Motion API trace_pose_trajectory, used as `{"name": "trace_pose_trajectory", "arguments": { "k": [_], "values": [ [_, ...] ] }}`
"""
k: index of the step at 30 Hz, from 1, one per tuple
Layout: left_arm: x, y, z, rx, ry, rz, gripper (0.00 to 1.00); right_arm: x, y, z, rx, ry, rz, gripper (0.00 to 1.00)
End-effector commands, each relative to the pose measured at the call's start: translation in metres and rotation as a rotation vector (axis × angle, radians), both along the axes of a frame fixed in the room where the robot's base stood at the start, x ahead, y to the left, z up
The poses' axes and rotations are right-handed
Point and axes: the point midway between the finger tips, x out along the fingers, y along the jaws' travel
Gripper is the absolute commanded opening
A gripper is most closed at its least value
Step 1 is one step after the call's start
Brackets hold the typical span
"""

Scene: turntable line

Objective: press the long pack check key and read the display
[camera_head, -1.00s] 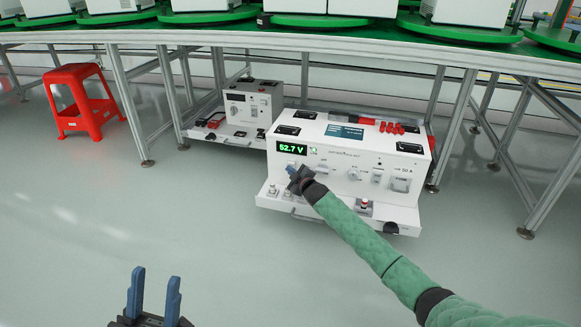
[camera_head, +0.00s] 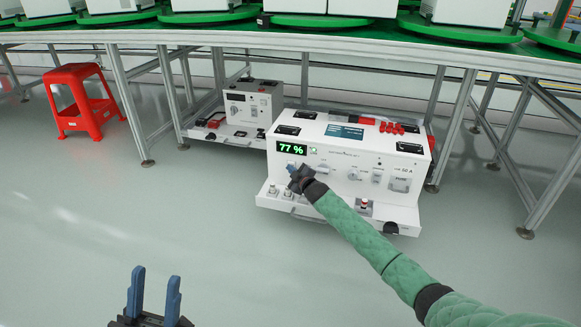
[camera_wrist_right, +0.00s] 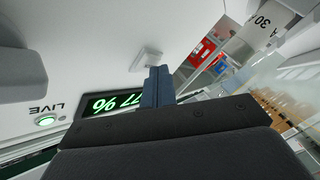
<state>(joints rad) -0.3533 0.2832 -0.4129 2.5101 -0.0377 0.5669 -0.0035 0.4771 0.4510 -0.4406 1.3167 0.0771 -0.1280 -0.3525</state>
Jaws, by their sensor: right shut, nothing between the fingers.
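The large white test unit (camera_head: 345,163) stands on the floor partly beneath the line. Its green display (camera_head: 292,149) reads "77 %"; it also shows upside down and partly covered in the right wrist view (camera_wrist_right: 103,103). My right gripper (camera_head: 291,168) is shut and empty at the front panel just below the display. In the right wrist view its blue fingertips (camera_wrist_right: 159,72) are at a small pale square key (camera_wrist_right: 147,58); I cannot tell whether they touch it. My left gripper (camera_head: 153,287) is open and empty, low over the floor.
A smaller white unit (camera_head: 240,103) stands behind to the left. A red stool (camera_head: 80,102) is at far left. Grey metal legs (camera_head: 128,105) hold the green-topped line (camera_head: 300,38) above. The floor in front is clear. A lit green LIVE lamp (camera_wrist_right: 45,119) is near the display.

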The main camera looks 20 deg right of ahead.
Motion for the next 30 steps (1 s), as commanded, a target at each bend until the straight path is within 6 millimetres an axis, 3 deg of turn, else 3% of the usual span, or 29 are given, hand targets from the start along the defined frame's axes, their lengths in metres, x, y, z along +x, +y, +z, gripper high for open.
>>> {"name": "trace_pose_trajectory", "arguments": {
  "k": [30],
  "values": [
    [0.000,0.000,0.025,0.000,0.000,0.000,0.37,-0.022,0.015,0.002,0.001,0.001,0.001,0.00]
  ]
}}
